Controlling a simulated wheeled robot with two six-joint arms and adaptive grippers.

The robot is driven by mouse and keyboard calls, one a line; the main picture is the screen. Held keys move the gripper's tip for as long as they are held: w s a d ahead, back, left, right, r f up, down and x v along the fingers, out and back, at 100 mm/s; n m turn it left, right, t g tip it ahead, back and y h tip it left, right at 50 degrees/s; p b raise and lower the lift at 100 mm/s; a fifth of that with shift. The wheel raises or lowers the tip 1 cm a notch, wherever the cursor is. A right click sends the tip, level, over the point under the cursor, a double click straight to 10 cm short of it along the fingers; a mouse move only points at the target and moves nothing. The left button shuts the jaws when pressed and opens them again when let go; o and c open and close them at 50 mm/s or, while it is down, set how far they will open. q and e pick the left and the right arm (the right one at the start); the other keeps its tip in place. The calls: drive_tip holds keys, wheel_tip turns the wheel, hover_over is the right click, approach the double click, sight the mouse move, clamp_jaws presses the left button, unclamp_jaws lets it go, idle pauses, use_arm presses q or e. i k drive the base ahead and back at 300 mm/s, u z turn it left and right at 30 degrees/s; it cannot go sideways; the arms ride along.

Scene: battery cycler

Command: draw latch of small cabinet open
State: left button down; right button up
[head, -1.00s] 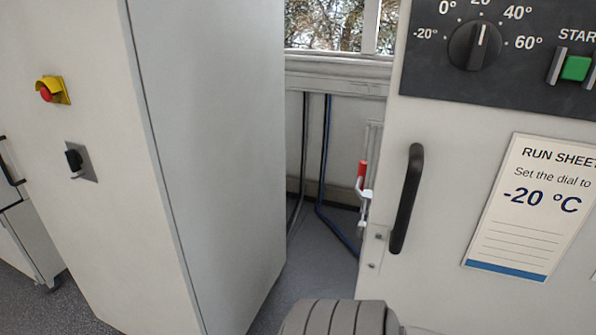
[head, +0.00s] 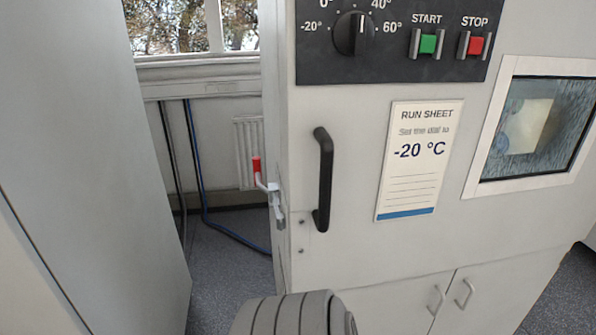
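A small latch (head: 274,203) with a red-tipped lever (head: 257,170) sits on the left side edge of the grey cabinet (head: 350,270), beside the black vertical door handle (head: 323,180). The red tip points up. The cabinet door looks closed. A grey rounded part of my own body shows at the bottom middle, below the latch. Neither of my grippers shows in the head view.
A tall pale cabinet (head: 90,130) stands at the left, with a floor gap (head: 225,262) between it and the latch. A blue cable (head: 205,200) runs down the back wall there. A run sheet (head: 418,160), control panel (head: 390,38) and window (head: 535,120) are on the front.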

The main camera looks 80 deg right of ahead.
sight(256, 160)
drive_tip(key=z, duration=2.4)
drive_tip(key=i, duration=0.45)
